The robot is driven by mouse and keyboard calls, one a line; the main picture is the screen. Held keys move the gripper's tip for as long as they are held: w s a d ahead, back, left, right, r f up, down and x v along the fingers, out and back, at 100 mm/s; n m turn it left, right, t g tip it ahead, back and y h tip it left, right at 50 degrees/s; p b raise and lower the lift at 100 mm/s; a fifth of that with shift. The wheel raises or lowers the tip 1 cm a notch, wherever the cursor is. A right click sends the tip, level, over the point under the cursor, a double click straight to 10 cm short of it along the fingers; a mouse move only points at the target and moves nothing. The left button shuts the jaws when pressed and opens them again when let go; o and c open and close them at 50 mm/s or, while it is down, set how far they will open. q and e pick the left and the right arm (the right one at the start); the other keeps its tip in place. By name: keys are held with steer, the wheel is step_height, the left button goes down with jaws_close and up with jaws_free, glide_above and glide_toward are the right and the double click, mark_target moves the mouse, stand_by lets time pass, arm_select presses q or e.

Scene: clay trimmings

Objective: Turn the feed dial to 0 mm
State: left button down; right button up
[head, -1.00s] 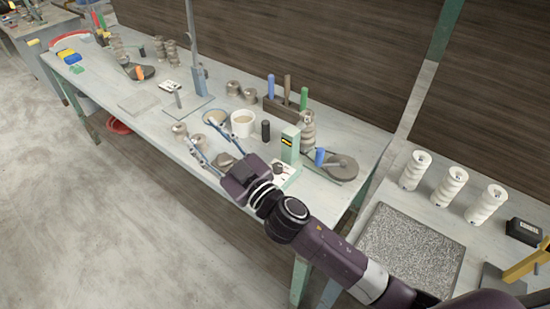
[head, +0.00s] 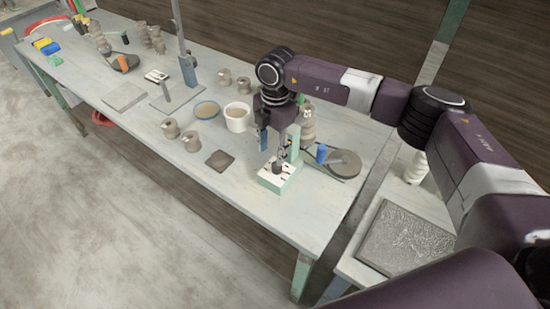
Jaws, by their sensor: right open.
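A small green device (head: 284,183) with a white top face and dark markings stands near the table's front edge in the head view. A dark knob (head: 278,167) stands on that face and looks like the feed dial; its reading is too small to make out. My right gripper (head: 277,148) points down just above the knob. Its two fingers are apart, one on each side as seen here, and hold nothing. I cannot tell whether a finger touches the knob or the green post behind it. My left gripper is not in view.
A dark clay slab (head: 219,160) lies left of the device. A white cup (head: 237,117) and a blue-rimmed dish (head: 207,110) stand behind it. A blue cylinder (head: 321,153) and a grey disc (head: 345,163) are close on the right. The front table strip is clear.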

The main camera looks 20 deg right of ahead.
mark_target(277, 168)
steer(key=shift+w+d+r+h, duration=0.15)
steer(key=shift+d+h, duration=0.15)
steer(key=shift+d, duration=0.45)
steer(key=shift+d+f+p, duration=0.1)
steer(key=shift+f+p, duration=0.15)
steer(key=shift+p, duration=0.05)
step_height(277, 168, down, 6)
steer(key=shift+p, duration=1.05)
steer(key=shift+f, duration=0.5)
steer(key=shift+c, duration=0.6)
jaws_close()
